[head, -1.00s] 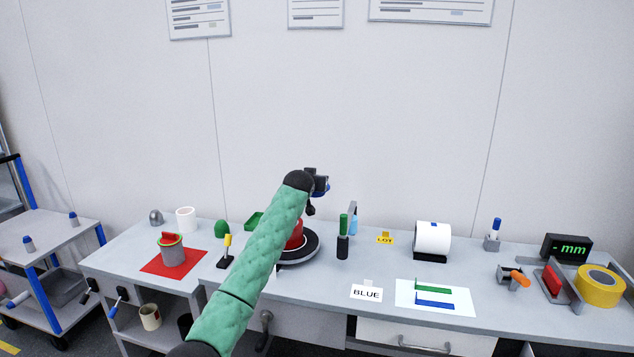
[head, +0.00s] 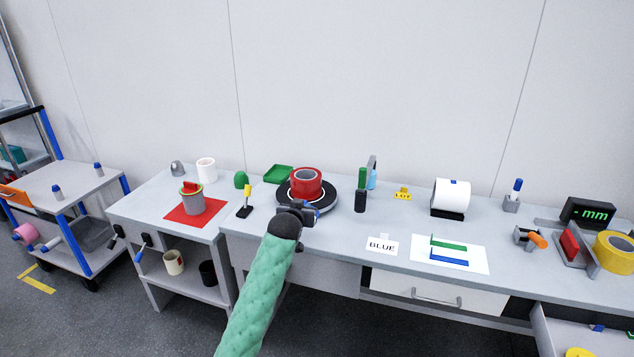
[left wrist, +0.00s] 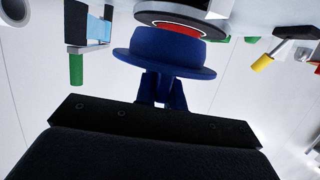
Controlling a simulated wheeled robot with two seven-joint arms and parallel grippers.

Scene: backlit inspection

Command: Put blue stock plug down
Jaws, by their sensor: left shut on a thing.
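My left gripper (head: 299,212) is shut on the blue stock plug, at the front edge of the round black stand in the head view. In the left wrist view the plug (left wrist: 170,52) is a dark blue round piece with a wide flange, gripped between the two fingertips (left wrist: 163,90). In the head view the plug is mostly hidden by the gripper. The stand (head: 325,208) bears a red hollow ring (head: 306,188). I cannot tell whether the plug touches anything below it. My right gripper is not in view.
A BLUE label (head: 381,246) and a white sheet (head: 475,258) with green and blue brackets lie right of the gripper. A yellow-handled tool (head: 246,200) stands left, a green-topped black holder (head: 361,195) right. Bench space before the label is clear.

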